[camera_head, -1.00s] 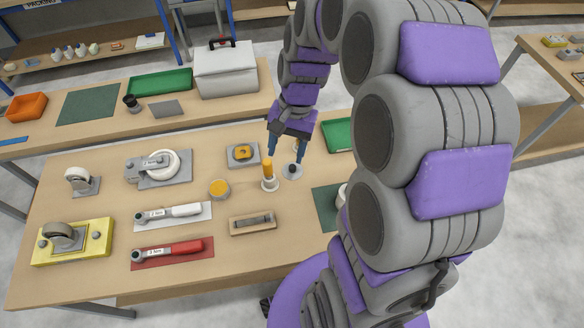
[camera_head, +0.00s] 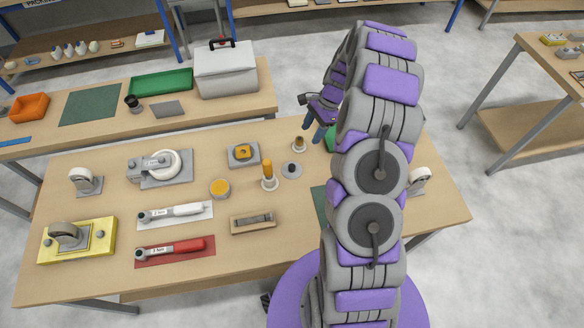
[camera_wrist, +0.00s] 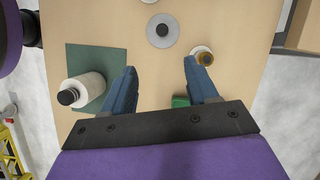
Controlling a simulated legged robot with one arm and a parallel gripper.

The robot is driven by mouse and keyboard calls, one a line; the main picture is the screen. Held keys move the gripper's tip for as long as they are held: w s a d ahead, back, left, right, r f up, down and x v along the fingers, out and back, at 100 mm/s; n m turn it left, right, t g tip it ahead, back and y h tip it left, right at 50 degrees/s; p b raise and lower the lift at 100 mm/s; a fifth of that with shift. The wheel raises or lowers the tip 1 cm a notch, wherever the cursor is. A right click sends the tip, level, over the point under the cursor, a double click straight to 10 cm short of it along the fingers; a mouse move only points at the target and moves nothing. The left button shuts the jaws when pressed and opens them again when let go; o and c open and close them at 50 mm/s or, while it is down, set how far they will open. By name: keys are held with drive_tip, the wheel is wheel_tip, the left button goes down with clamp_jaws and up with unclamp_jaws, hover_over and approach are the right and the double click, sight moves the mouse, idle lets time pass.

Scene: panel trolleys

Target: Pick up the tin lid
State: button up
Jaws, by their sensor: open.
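The tin lid, a flat grey disc with a dark knob (camera_head: 292,170), lies on the front workbench, right of a white-based peg with an orange handle. In the wrist view the lid (camera_wrist: 158,39) is at the top centre, beyond the fingertips and apart from them. My gripper (camera_head: 314,130) is over the back right part of the bench, behind and right of the lid, partly hidden by my arm. In the wrist view its blue fingers (camera_wrist: 160,66) are spread with nothing between them.
A small brass-topped piece (camera_head: 299,145) stands close behind the lid; in the wrist view it is beside the right fingertip. The orange-handled peg (camera_head: 268,171) is left of the lid.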

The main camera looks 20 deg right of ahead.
drive_tip(key=f, duration=0.1)
drive_tip(key=b, duration=0.1)
hover_over(291, 166)
drive_tip(key=d, duration=0.3)
wheel_tip(291, 166, down, 11)
drive_tip(key=shift+s+d+r, duration=0.1)
drive_tip(key=shift+d, duration=0.05)
drive_tip(key=shift+a+b+x, duration=0.15)
drive_tip(key=shift+b+x, duration=0.15)
drive_tip(key=shift+x, duration=1)
drive_tip(key=shift+a+b+x, duration=0.15)
drive_tip(key=shift+b+x, duration=0.1)
drive_tip(key=shift+x, duration=1.05)
drive_tip(key=shift+r, duration=0.15)
drive_tip(key=shift+c, duration=0.2)
clamp_jaws()
